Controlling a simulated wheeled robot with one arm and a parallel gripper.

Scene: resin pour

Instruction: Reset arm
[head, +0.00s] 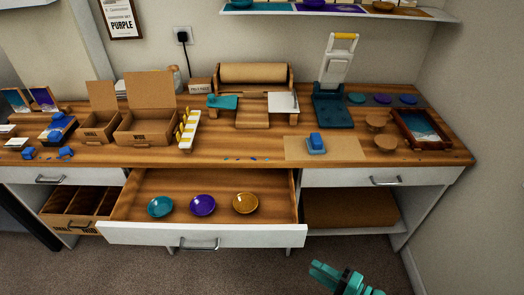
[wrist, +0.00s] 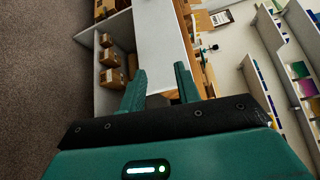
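My gripper (head: 342,277) is teal and shows at the bottom right of the head view, low in front of the workbench and clear of it. In the wrist view its two fingers (wrist: 160,85) stand apart with nothing between them, so it is open and empty. Most of my arm is outside the head view. The wrist view is turned sideways and shows white furniture and shelving beyond the fingers.
A drawer (head: 140,235) stands pulled out, holding a teal dish (head: 160,207), a purple dish (head: 203,205) and an amber dish (head: 245,203). The wooden worktop (head: 240,148) carries boxes, a press and a framed piece (head: 420,128). The carpet (head: 230,275) in front is clear.

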